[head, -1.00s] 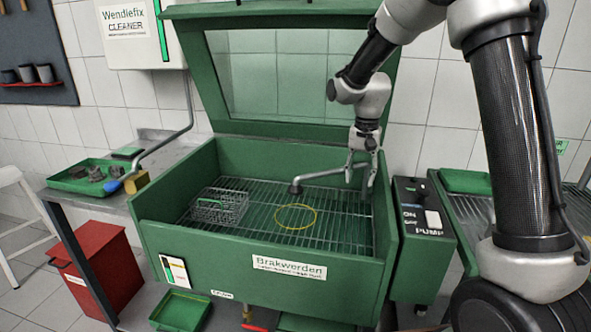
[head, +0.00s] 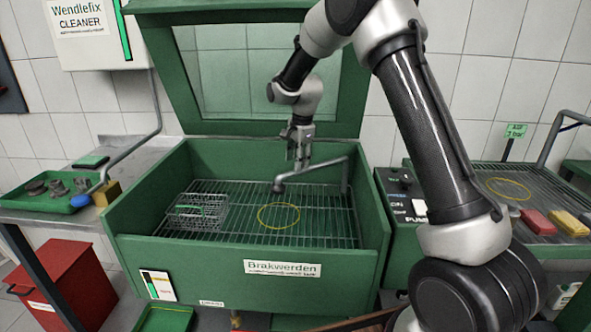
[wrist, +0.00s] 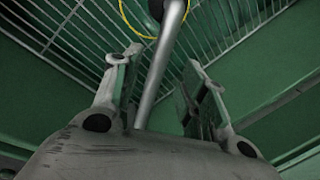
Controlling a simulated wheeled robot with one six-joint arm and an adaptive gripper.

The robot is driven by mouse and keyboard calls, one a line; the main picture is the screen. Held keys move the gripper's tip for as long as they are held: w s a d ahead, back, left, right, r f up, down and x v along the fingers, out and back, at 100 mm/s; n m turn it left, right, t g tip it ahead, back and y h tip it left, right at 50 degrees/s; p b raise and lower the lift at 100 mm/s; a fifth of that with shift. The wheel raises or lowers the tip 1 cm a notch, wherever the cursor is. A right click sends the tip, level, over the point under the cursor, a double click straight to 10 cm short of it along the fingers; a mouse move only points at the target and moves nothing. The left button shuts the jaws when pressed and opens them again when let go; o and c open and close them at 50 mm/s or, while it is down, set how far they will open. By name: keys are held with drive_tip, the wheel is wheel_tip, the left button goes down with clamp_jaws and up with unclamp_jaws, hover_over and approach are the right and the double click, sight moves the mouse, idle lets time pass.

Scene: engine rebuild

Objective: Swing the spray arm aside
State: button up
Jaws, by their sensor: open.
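The spray arm (head: 318,165) is a thin grey pipe in the green wash basin. It runs left from an upright post at the right back to a dark nozzle (head: 279,187) behind the yellow ring (head: 278,216). My gripper (head: 300,163) is open and points down at the pipe, partway between nozzle and post. In the wrist view the spray arm (wrist: 163,55) runs between the two spread fingers of my gripper (wrist: 163,68). I cannot tell whether either finger touches it.
The basin (head: 240,268) has a wire grate floor and a raised windowed lid (head: 255,128) behind my arm. A wire basket (head: 195,211) stands at the grate's left. A pump switch box (head: 402,195) is at the right. The grate around the ring is clear.

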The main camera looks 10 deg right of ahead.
drive_tip(key=f, duration=0.4)
drive_tip(key=shift+w+f, duration=0.2)
drive_tip(key=shift+w, duration=0.2)
clamp_jaws()
